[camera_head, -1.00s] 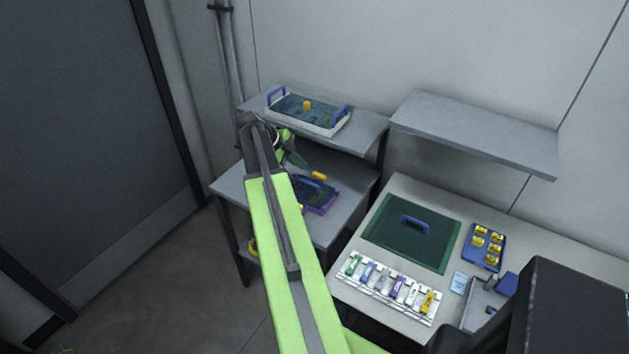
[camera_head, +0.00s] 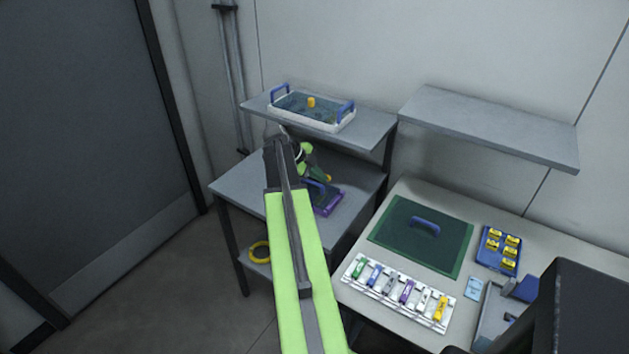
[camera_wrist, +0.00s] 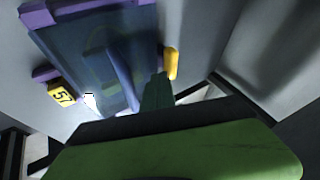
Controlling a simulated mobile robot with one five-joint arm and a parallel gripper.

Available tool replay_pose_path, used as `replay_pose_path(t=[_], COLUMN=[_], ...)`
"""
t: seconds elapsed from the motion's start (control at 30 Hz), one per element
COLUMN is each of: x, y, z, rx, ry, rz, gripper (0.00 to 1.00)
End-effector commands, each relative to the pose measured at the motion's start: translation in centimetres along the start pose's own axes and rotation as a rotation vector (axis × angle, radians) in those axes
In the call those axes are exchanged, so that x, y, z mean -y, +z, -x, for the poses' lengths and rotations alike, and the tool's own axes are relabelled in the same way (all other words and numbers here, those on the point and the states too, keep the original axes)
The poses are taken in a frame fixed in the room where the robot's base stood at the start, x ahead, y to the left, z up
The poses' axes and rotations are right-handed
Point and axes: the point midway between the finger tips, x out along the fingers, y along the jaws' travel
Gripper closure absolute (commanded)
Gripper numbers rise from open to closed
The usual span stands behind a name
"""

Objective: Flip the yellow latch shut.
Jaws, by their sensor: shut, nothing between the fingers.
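A purple-edged case (camera_head: 330,203) with a dark see-through lid and a blue handle lies on the left grey table. In the wrist view the case (camera_wrist: 40,16) fills the upper left, its blue handle (camera_wrist: 122,78) across the lid. The yellow latch (camera_wrist: 171,64) is at the lid's right edge; its angle is hard to judge.
A yellow tag marked 57 (camera_wrist: 62,96) is at the case's left edge. A shelf (camera_head: 375,131) with a white-rimmed tray (camera_head: 318,124) hangs above. A yellow ring (camera_head: 260,252) lies on a lower shelf.

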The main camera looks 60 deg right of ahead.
Motion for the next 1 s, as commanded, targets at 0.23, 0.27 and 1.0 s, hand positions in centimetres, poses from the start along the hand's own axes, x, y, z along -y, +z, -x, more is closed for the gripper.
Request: replay_pose_path(t=[0.23,0.27,1.0], x=[-0.4,-0.3,-0.1], y=[-0.1,-0.1,-0.6], z=[0.3,0.2,-0.2], rx=[0.002,0.003,0.062], ry=[-0.002,-0.003,-0.062], rz=[0.003,0.006,0.116], gripper=[1.0,1.0,1.0])
